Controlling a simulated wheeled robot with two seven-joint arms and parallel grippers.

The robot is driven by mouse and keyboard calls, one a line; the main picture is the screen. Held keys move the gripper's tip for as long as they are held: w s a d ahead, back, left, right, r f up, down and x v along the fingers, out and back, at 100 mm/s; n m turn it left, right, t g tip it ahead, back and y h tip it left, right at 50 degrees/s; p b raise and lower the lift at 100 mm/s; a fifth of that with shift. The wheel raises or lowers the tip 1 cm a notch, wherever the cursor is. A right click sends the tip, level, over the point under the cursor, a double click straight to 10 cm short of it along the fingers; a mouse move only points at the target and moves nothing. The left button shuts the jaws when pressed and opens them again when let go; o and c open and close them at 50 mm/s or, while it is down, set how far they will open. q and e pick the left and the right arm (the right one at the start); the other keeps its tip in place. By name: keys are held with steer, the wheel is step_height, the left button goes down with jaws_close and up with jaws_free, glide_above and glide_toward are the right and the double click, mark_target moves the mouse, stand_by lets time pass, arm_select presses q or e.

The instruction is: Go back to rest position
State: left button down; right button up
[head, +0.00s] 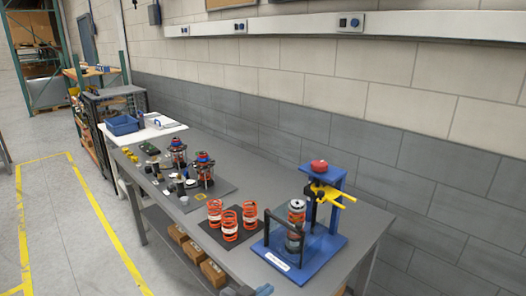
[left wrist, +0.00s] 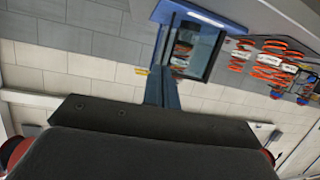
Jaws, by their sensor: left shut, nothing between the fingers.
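My left gripper (head: 263,290) shows only in part at the bottom edge of the head view, by the table's near edge. In the left wrist view its two blue-grey fingers (left wrist: 163,78) are together, with nothing between them. The blue fixture (head: 322,222) with a red knob and yellow handles stands on the grey table (head: 379,219), beyond the gripper. An orange and white spring part (head: 296,212) stands inside its clear guard. The fixture also shows in the left wrist view (left wrist: 208,20), past the fingertips. My right gripper is in neither view.
Several orange springs (head: 230,225) stand on a black mat left of the fixture. Further back are two assemblies with small parts around them, and a blue bin (head: 122,125). Cardboard boxes (head: 213,273) sit on a shelf below. A wall (head: 420,165) runs behind the table.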

arm_select(q)
steer(key=s+a+f+n+g+y, duration=0.5)
steer(key=s+a+f+g+y, duration=0.35)
steer(key=s+a+f, duration=1.35)
steer(key=s+f+x, duration=0.1)
steer(key=s+x, duration=0.3)
steer(key=x, duration=1.2)
steer(key=s+f+x, duration=0.1)
steer(key=s+x, duration=0.2)
steer(key=x, duration=1.2)
steer(key=s+f, duration=0.3)
steer(key=f, duration=0.3)
steer(key=s+f, duration=0.3)
steer(key=f, duration=0.4)
steer(key=shift+s+f+g, duration=0.2)
steer(key=shift+s+g, duration=0.15)
steer(key=shift+g, duration=0.1)
steer(key=shift+a+y, duration=0.1)
steer(key=shift+y, duration=0.15)
